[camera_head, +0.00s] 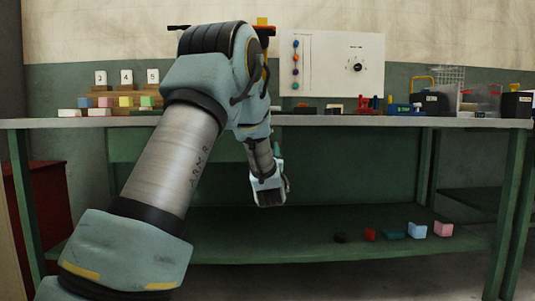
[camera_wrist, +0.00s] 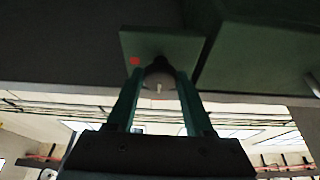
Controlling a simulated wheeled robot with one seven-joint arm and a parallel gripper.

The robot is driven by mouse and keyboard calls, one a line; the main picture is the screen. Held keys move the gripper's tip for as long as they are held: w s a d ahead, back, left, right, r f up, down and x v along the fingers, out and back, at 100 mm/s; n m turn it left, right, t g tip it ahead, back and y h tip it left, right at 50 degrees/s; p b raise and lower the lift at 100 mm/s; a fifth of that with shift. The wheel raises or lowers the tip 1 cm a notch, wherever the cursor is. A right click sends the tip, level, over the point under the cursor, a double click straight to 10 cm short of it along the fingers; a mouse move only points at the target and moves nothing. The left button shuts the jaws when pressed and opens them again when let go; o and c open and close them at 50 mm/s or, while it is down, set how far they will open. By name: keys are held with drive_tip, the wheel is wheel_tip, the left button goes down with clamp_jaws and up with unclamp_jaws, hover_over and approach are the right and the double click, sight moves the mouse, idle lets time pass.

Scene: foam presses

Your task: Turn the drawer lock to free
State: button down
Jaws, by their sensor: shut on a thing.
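In the wrist view a small grey round knob (camera_wrist: 158,77) with a white pointer mark sits on a green plate (camera_wrist: 165,45). The pointer mark lies toward the bottom of the picture. A red dot (camera_wrist: 135,61) is on the plate, up and left of the knob. My gripper (camera_wrist: 159,80) has its two green fingers on either side of the knob, shut on it. In the head view my gripper (camera_head: 268,195) is low in front of the green bench; the knob and plate do not show there.
The bench top (camera_head: 300,121) carries numbered blocks at left and a white panel (camera_head: 332,65) behind. Black bins (camera_head: 433,102) stand at right. Several small blocks lie on the lower shelf (camera_head: 300,225). A dark green body (camera_wrist: 260,45) borders the plate in the wrist view.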

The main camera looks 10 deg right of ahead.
drive_tip(key=shift+n+y, duration=0.4)
drive_tip(key=shift+n, duration=0.1)
drive_tip(key=shift+c, duration=1.5)
unclamp_jaws()
drive_tip(key=p+v, duration=0.1)
drive_tip(key=v, duration=1)
drive_tip(key=shift+w, duration=0.1)
